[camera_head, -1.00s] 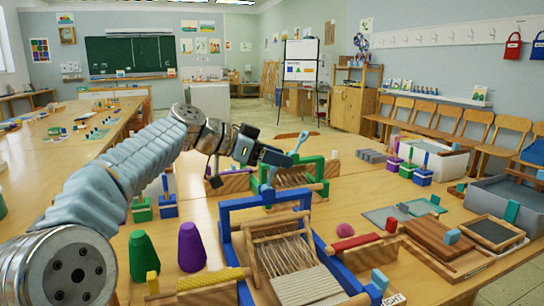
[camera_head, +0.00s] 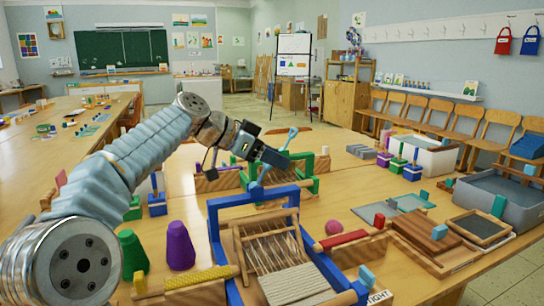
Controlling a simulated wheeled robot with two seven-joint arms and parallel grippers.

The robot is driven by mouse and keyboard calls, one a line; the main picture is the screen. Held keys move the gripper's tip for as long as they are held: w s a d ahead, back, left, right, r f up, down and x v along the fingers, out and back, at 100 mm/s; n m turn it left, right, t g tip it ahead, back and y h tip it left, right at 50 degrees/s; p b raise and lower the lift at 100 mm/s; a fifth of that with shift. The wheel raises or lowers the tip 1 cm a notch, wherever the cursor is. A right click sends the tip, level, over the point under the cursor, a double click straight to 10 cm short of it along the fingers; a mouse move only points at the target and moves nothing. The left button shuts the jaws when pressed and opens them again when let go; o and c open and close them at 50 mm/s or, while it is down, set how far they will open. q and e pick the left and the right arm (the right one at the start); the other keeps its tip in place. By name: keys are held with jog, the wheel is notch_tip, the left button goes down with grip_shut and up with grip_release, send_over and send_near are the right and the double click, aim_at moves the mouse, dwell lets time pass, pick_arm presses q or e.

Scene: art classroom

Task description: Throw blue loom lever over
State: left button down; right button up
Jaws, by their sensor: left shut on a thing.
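The blue loom (camera_head: 215,225) stands on the near table, with a blue frame, wooden heddle bars and pale woven cloth. Its blue lever (camera_head: 257,191) rises from the top bar and leans to the right; a lighter blue forked end (camera_head: 290,137) shows above my gripper. My left gripper (camera_head: 277,157) is shut on the lever between its base and this end. The fingers hide the middle of the lever, so the exact contact is hard to see. My right gripper is not in view.
A green loom (camera_head: 311,164) stands close behind. Purple (camera_head: 179,246) and green (camera_head: 132,255) cones stand to the left. A red-topped wooden bar (camera_head: 342,240), a pink ball (camera_head: 333,227) and a wooden tray (camera_head: 425,233) lie to the right.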

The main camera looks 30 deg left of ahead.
pick_arm(q)
jog(key=c, duration=0.5)
grip_release()
jog(key=shift+w+d, duration=0.1)
jog(key=shift+d, duration=0.05)
jog(key=v, duration=1.3)
jog(key=shift+s+a+r+p, duration=0.25)
jog(key=shift+p, duration=0.05)
